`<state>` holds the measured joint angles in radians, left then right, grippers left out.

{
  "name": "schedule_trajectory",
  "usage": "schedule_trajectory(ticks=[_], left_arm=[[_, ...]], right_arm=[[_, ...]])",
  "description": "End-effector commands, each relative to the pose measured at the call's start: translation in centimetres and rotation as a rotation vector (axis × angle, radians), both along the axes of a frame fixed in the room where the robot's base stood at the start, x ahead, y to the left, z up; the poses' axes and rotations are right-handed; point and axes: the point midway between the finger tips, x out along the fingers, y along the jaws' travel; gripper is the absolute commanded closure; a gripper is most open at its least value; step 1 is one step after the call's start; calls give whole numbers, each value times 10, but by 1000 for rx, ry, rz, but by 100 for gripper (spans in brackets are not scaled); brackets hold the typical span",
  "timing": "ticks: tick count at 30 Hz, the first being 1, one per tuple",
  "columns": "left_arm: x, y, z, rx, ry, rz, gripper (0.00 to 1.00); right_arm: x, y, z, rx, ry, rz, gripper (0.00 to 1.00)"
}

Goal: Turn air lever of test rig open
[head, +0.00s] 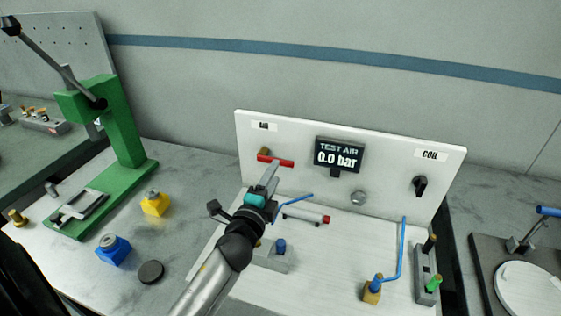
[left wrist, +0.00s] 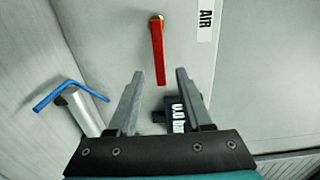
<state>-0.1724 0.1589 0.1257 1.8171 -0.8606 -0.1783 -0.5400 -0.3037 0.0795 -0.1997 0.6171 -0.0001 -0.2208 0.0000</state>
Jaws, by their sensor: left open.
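The test rig's white panel (head: 300,132) stands upright on the bench. The red air lever (head: 275,160) sticks out sideways to the right from its brass fitting (head: 264,151), under the AIR label (head: 264,126). The display (head: 339,155) reads "TEST AIR 0.0 bar". My left gripper (head: 270,171) is open in front of the panel, close to the lever. In the left wrist view the lever (left wrist: 158,55) points toward my open jaws (left wrist: 159,78), and its free end appears between the fingertips. I cannot tell whether they touch. My right gripper is not in view.
A blue bent tube (head: 295,199) and a grey cylinder with a red end (head: 306,215) lie close below my left gripper. A COIL knob (head: 420,186) sits at the panel's right. A green press (head: 120,145) and yellow (head: 156,203) and blue blocks (head: 113,249) stand left.

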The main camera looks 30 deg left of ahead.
Motion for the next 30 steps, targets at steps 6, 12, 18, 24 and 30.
schedule_trajectory(ticks=[6, 12, 18, 24, 30], left_arm=[[32, 8, 1, 0, -1, 0, 50], [51, 12, 0, -1, 0, 0, 50], [57, 14, 0, -1, 1, 0, 50], [58, 14, 0, -1, 0, 0, 50], [57, 14, 0, -1, 0, 0, 68]], right_arm=[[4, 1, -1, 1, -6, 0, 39], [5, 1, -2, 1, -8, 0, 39], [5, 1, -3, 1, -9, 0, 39], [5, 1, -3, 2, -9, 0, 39], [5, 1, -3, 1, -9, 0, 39]])
